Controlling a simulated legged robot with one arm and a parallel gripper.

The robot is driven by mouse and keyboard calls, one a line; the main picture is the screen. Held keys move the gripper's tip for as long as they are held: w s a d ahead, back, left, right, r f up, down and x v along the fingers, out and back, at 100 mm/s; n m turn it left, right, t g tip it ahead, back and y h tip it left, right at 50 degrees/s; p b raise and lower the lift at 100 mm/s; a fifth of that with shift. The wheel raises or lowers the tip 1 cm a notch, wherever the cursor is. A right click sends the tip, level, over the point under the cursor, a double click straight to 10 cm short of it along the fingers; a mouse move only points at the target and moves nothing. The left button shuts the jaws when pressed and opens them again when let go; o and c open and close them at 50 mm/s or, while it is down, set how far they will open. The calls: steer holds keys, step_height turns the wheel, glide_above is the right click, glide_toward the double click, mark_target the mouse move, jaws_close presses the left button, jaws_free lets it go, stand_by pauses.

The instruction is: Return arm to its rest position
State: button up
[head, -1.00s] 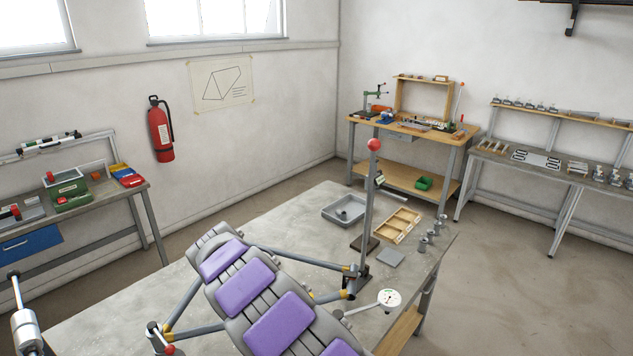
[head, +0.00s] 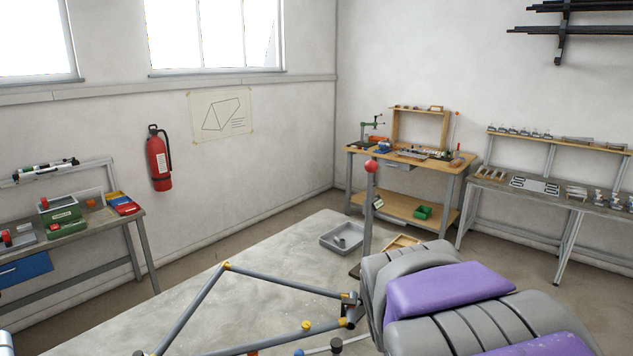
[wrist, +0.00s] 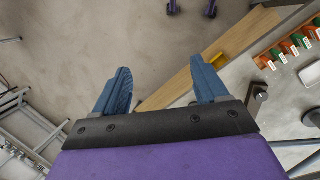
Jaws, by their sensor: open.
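My arm, with purple pads and grey ribbed covers, fills the lower right of the head view and hides the right part of the table. My gripper (wrist: 160,78) shows in the wrist view, its two blue fingers spread apart with nothing between them. It points down over bare floor and a long wooden board edge. The gripper itself cannot be made out in the head view. The grey tube frame (head: 190,312) with yellow joints lies on the table (head: 270,262), left of my arm.
A post with a red ball (head: 371,166) stands beside my arm. A grey tray (head: 343,238) and a wooden tray (head: 402,243) lie behind. In the wrist view, a rack with orange and green pieces (wrist: 290,48) is at right. Open floor (wrist: 90,40) is at left.

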steer(key=s+f+m+y+b, duration=0.1)
steer(key=s+f, duration=0.1)
steer(key=s, duration=0.6)
steer(key=s+a+f+m+y+b, duration=0.1)
steer(key=s+f, duration=0.2)
steer(key=s, duration=0.4)
steer(key=shift+s+a+f+y, duration=0.2)
steer(key=shift+s+f+y, duration=0.1)
steer(key=shift+s+f, duration=0.1)
